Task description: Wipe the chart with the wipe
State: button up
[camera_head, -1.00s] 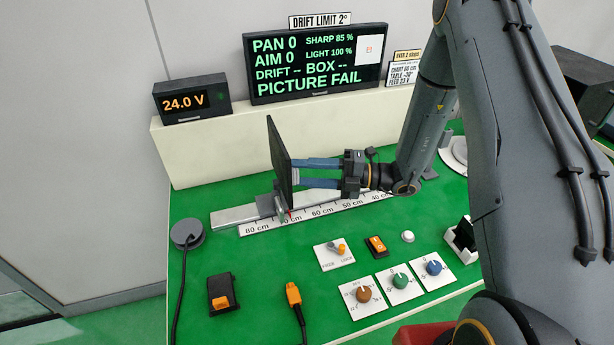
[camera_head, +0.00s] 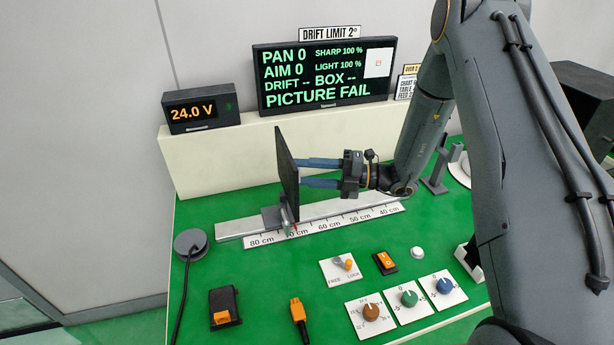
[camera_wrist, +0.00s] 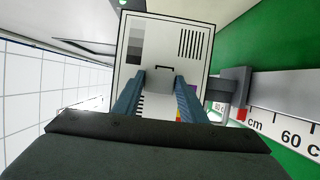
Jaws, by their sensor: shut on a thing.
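The chart stands upright on a sliding holder on the rail. Its dark back and edge (camera_head: 287,172) show in the head view. Its white face (camera_wrist: 200,80), with grey steps and black stripes, fills the middle of the wrist view. My gripper (camera_head: 302,172) reaches in from the right at the chart's face. In the wrist view, its two blue fingers (camera_wrist: 160,82) are shut on a small grey wipe (camera_wrist: 160,79). The wipe lies over the middle of the chart face, at or very near it; contact cannot be told. The wipe is hard to make out in the head view.
The scaled rail (camera_head: 340,212) runs under the chart. A screen (camera_head: 325,75) reading PICTURE FAIL and a 24.0 V display (camera_head: 200,108) stand behind. Knobs (camera_head: 409,298), a lever plate (camera_head: 343,268) and an orange plug (camera_head: 297,310) occupy the front of the green table.

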jog(key=shift+w+a+b, duration=0.15)
jog(key=shift+w+a, duration=0.05)
jog(key=shift+w, duration=0.45)
jog(key=shift+w+a+b, duration=0.15)
jog(key=shift+w+a, duration=0.05)
jog(key=shift+w, duration=0.4)
jog(key=shift+s+d+p, duration=0.15)
jog(key=shift+s+p, duration=0.35)
jog(key=shift+s, duration=0.5)
jog(key=shift+s+d+p, duration=0.15)
jog(key=shift+s+p, duration=0.35)
jog(key=shift+s, duration=0.45)
jog(key=shift+c, duration=0.4)
jog(key=s, duration=0.1)
jog(key=s+d+p, duration=0.1)
jog(key=s, duration=0.1)
jog(key=s+d+p, duration=0.1)
jog(key=s, duration=0.1)
jog(key=shift+s, duration=0.15)
jog(key=w+d, duration=0.2)
jog(key=d, duration=0.4)
